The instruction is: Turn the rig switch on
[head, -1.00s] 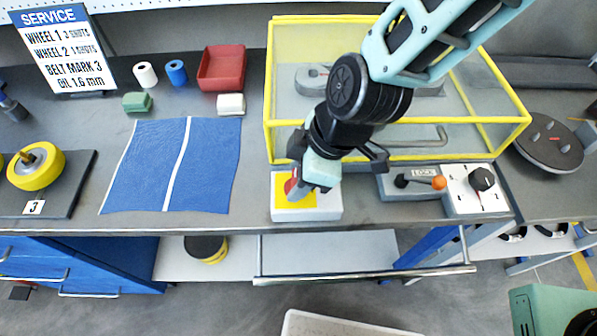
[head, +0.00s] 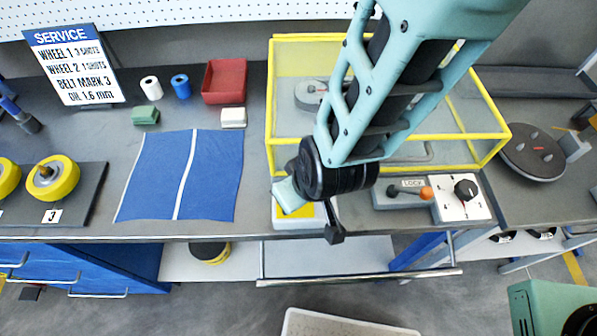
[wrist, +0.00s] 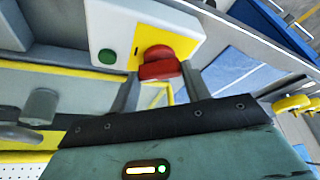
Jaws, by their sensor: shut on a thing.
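The rig switch is a red knob (wrist: 160,62) on a yellow plate, set in a white box that also carries a green button (wrist: 107,56) in the wrist view. My gripper (wrist: 161,86) has one finger on each side of the red knob and is shut on it. In the head view the white switch box (head: 296,225) sits at the front edge of the bench, with part of its yellow plate showing. My wrist and gripper cover the red knob there.
A yellow-framed clear guard (head: 490,134) stands behind the switch box. To the right are a lock lever with an orange knob (head: 426,193) and a black dial (head: 466,189). A blue cloth (head: 212,175) lies left. A service sign (head: 75,66) stands at the back left.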

